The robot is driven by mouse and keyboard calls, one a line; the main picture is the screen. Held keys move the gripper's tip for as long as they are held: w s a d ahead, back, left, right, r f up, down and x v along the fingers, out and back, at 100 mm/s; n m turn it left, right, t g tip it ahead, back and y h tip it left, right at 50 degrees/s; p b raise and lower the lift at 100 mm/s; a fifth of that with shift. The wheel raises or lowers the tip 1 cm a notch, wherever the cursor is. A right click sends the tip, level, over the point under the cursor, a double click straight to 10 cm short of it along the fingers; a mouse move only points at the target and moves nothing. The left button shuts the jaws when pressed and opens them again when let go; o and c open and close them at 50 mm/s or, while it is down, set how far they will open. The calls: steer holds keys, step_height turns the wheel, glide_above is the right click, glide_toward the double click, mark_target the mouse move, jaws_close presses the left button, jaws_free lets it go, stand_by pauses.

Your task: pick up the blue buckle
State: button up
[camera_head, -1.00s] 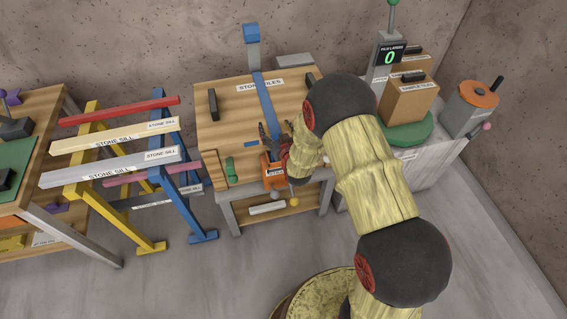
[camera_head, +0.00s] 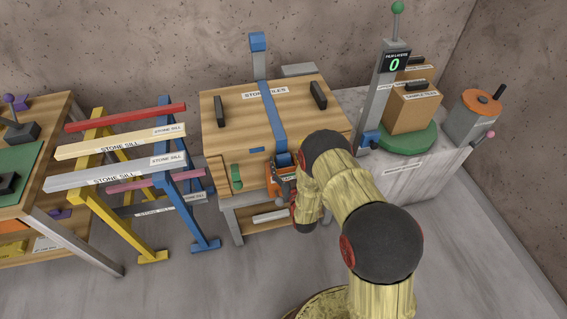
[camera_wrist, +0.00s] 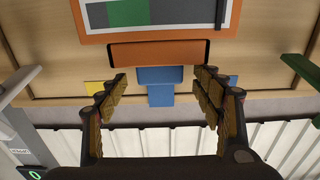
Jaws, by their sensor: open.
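A blue piece that looks like the buckle (camera_wrist: 160,76) lies between my spread fingers in the wrist view, just below an orange bar. A narrower blue part (camera_wrist: 160,96) hangs under it. In the head view a blue piece (camera_head: 284,159) shows at the front end of the blue strap (camera_head: 268,108); I cannot tell for sure that it is the same piece. My gripper (camera_wrist: 163,100) is open, with one finger on each side of the blue piece and no visible contact. In the head view my arm hides most of my gripper.
The strap runs over a wooden crate (camera_head: 238,120) marked as stone tiles. The orange bar (camera_wrist: 158,53) and a framed panel lie close by in the wrist view. A rack of stone sills (camera_head: 115,176) stands left; a cardboard box (camera_head: 411,112) on a green turntable (camera_head: 405,142) stands right.

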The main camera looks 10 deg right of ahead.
steer(key=shift+w, duration=1.35)
steer(key=shift+c, duration=1.4)
steer(key=c, duration=1)
